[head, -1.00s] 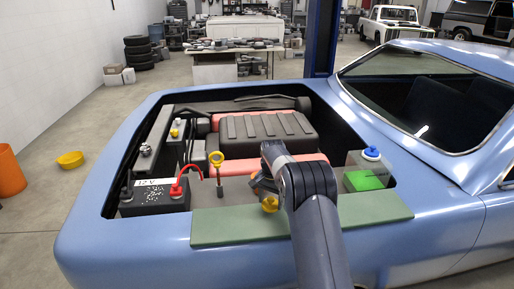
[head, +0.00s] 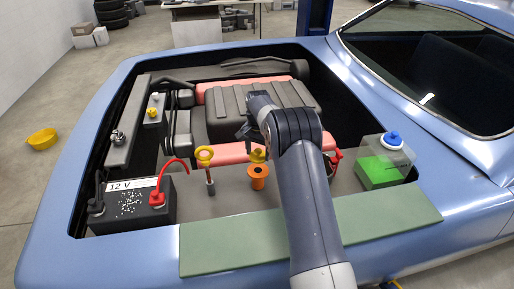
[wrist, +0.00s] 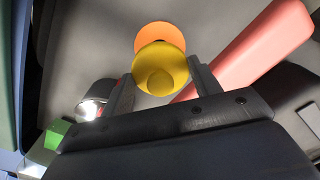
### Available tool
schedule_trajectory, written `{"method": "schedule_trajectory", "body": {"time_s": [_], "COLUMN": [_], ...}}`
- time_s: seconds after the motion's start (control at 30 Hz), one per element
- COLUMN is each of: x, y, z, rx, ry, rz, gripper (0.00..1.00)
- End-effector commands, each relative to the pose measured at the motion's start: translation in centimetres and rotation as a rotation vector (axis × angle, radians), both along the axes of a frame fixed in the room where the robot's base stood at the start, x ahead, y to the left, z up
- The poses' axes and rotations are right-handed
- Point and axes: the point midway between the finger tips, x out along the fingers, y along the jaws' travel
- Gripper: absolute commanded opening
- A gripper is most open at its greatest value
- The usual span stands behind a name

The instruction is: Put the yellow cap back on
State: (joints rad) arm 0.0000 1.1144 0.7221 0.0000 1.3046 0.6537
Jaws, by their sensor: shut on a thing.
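The yellow cap (head: 257,156) is held between the fingers of my gripper (head: 250,136), over the engine bay. In the wrist view the yellow cap (wrist: 161,72) fills the gap between the two fingers of my gripper (wrist: 160,84). An orange filler neck (head: 258,183) with a flared top stands just below the cap in the head view. In the wrist view the orange neck (wrist: 158,37) shows partly behind the cap, a little off-centre from it. The cap looks apart from the neck; the exact gap is hard to tell.
A yellow-ringed dipstick (head: 205,156) stands left of the neck. A black 12 V battery (head: 140,203) with a red cable is further left. A green-filled reservoir with a blue cap (head: 393,138) is right. A green mat (head: 390,222) covers the front fender. The engine cover (head: 258,108) lies behind.

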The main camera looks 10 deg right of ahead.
Motion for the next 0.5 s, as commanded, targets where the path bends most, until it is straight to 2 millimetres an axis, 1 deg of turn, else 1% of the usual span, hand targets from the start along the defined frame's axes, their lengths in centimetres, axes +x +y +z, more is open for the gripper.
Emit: {"method": "schedule_trajectory", "body": {"time_s": [0.5], "x": [0.0], "y": [0.0], "z": [-4.8], "rx": [0.0], "ry": [0.001], "rz": [0.0], "gripper": [0.37]}}
